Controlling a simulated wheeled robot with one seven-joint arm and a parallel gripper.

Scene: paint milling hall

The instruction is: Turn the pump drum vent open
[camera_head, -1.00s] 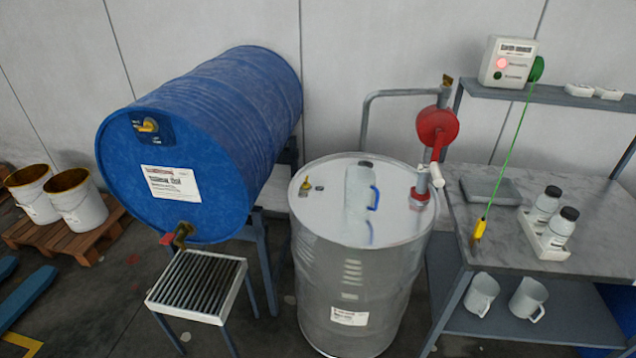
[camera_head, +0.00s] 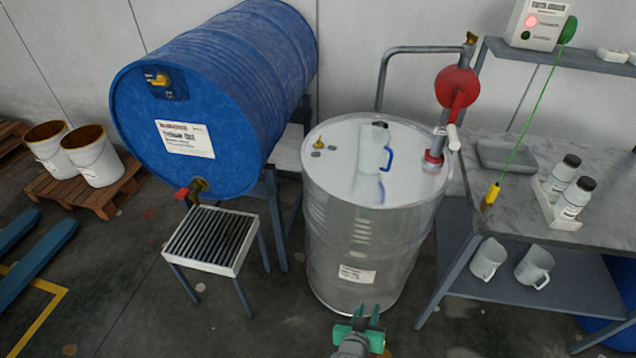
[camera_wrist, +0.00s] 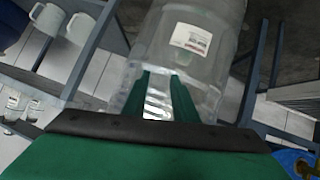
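The pump drum (camera_head: 362,240) is a silver metal drum standing upright in the middle of the head view. A red rotary pump (camera_head: 457,88) is fitted at its right rim. A small yellow vent (camera_head: 319,143) sits on the left of its lid. My green gripper (camera_head: 365,313) is low in front of the drum, well below the lid and away from the vent. In the wrist view my gripper (camera_wrist: 160,80) has its two fingers apart with nothing held. The drum's labelled side (camera_wrist: 190,38) lies beyond them. The vent does not show in the wrist view.
A blue drum (camera_head: 225,100) lies left on a stand, above a grated table (camera_head: 211,240). A workbench (camera_head: 500,215) with bottles and mugs stands right. Floor is clear in front.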

